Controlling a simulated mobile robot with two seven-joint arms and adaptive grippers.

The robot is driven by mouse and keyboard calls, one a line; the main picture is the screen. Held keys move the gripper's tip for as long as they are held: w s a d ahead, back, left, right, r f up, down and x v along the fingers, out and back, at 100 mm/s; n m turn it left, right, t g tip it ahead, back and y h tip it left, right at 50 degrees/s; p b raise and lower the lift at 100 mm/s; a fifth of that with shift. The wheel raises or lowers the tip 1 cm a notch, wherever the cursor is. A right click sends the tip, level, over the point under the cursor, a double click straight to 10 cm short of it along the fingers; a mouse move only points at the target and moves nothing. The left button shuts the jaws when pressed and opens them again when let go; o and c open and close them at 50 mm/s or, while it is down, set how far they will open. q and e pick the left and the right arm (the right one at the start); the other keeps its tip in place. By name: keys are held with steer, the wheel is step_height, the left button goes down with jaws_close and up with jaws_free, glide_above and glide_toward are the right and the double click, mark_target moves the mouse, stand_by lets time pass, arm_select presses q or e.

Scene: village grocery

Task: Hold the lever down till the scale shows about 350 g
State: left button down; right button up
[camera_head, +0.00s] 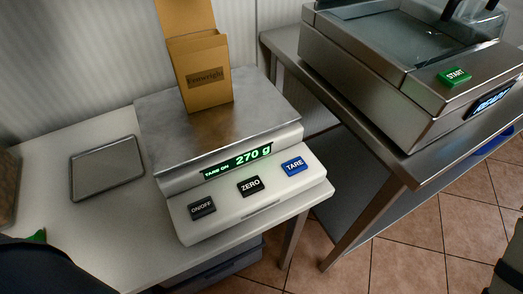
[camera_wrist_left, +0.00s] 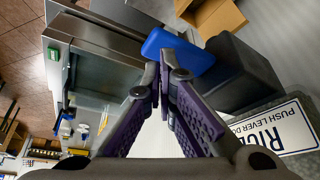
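The scale (camera_head: 250,205) stands on the table, and its display (camera_head: 237,162) reads 270 g with "TARE ON". An open brown paper container (camera_head: 204,88) stands upright on its steel platter (camera_head: 160,138); its contents are hidden. In the left wrist view the blue lever (camera_wrist_left: 190,54) sticks out of a dark dispenser (camera_wrist_left: 238,75) with a "PUSH LEVER DOWN" label (camera_wrist_left: 283,128). My left gripper (camera_wrist_left: 163,82) is shut, its fingertips together and overlapping the lever's near edge in the picture; whether they touch it I cannot tell. My right gripper is not in view.
A flat grey tray (camera_head: 107,168) lies left of the scale. A steel machine (camera_head: 405,85) with a green START button (camera_head: 455,77) stands on a steel table at the right. A gap over the tiled floor separates the tables in front.

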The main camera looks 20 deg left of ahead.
arm_select(q)
steer(key=shift+f, duration=1.6)
steer(key=shift+r, duration=0.1)
stand_by(1.4)
step_height(320, 180, up, 8)
steer(key=shift+f, duration=0.25)
